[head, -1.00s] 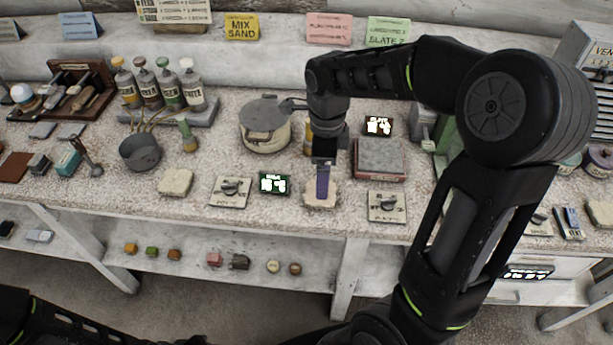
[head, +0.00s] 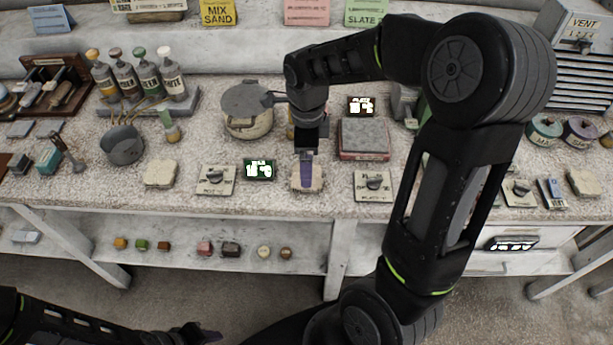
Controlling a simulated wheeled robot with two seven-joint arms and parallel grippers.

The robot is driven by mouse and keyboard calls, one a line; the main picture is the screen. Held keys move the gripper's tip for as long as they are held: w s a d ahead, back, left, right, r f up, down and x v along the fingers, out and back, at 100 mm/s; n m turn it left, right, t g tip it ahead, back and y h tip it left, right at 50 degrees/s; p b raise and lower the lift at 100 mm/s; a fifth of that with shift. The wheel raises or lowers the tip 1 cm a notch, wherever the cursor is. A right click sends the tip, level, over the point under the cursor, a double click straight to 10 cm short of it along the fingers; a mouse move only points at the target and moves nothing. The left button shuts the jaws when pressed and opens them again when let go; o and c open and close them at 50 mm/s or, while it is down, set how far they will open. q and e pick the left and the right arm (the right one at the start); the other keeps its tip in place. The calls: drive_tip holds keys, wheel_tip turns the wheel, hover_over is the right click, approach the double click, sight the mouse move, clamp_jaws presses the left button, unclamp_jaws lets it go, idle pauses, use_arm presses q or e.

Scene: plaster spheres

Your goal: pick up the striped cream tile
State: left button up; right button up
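A cream tile (head: 317,180) lies near the front edge of the speckled workbench, left of the middle control plate. My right gripper (head: 305,172) points down from above, directly over this tile. Its purple-tinted fingertips cover the tile's middle, so any stripes are hard to make out. I cannot tell whether the fingers are open, shut or touching the tile. Another cream tile (head: 161,174) lies further left on the bench and looks plain. My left gripper (head: 203,337) is low at the bottom edge, away from the bench, and its opening is unclear.
A lidded pot (head: 248,122) and a grey slab on a red base (head: 363,138) stand behind the tile. A small green display (head: 258,169) and knob plates (head: 216,180) flank it. Small blocks sit on the lower shelf (head: 185,235). Bottles (head: 148,80) stand back left.

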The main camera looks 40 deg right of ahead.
sight(318, 179)
wheel_tip(318, 179, down, 5)
drive_tip(key=shift+f+p, duration=0.1)
drive_tip(key=shift+p, duration=0.55)
drive_tip(key=shift+c, duration=0.2)
drive_tip(key=c, duration=1.7)
